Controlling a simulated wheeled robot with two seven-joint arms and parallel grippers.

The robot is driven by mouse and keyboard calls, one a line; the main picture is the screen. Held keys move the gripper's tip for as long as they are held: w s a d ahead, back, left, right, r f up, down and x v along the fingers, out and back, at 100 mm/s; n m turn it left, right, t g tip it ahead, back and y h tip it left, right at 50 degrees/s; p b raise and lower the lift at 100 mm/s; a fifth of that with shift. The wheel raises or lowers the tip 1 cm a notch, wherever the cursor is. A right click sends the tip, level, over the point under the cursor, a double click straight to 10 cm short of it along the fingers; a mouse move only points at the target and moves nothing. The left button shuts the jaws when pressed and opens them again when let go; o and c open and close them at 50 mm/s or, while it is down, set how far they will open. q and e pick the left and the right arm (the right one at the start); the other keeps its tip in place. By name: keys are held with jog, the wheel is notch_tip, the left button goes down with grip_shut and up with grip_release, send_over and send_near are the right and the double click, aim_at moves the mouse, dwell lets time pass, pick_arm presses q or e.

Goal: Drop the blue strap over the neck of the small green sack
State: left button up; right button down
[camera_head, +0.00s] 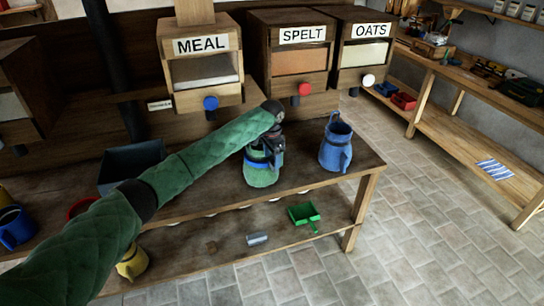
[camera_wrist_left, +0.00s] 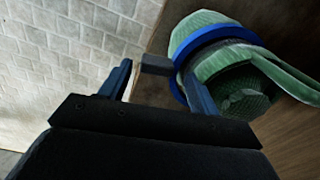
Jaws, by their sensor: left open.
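The small green sack (camera_head: 262,177) stands on the bench below the spelt bin, partly hidden by my left gripper. The blue strap (camera_head: 257,163) is around its upper part. In the left wrist view the strap (camera_wrist_left: 205,40) rings the sack (camera_wrist_left: 243,92) just below its dark, open mouth, and a green loop hangs out to the right. My left gripper (camera_head: 274,146) is at the sack's top. In the wrist view its fingers are open, with a dark grey tab (camera_wrist_left: 156,65) between the tips. Whether they touch the tab, I cannot tell. My right gripper is not in view.
A blue jug (camera_head: 335,150) stands close right of the sack near the bench end. A dark grey box (camera_head: 130,163) is on the left. A green scoop (camera_head: 303,214) lies on the lower shelf. Bins with coloured knobs stand behind. The stone floor at right is clear.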

pick_arm(q)
jog(key=shift+w+a+r+p, duration=0.2)
jog(key=shift+r+p, duration=0.1)
jog(key=shift+r, duration=0.45)
jog(key=shift+w+a+r+p, duration=0.15)
jog(key=shift+r+p, duration=0.1)
jog(key=shift+r, duration=0.5)
jog(key=shift+w+a+r+p, duration=0.1)
jog(key=shift+w+r+p, duration=0.15)
jog(key=shift+r, duration=0.5)
notch_tip(320, 180, up, 9)
jog(key=p, duration=0.2)
jog(key=shift+s+d, duration=0.2)
jog(key=shift+d, duration=0.1)
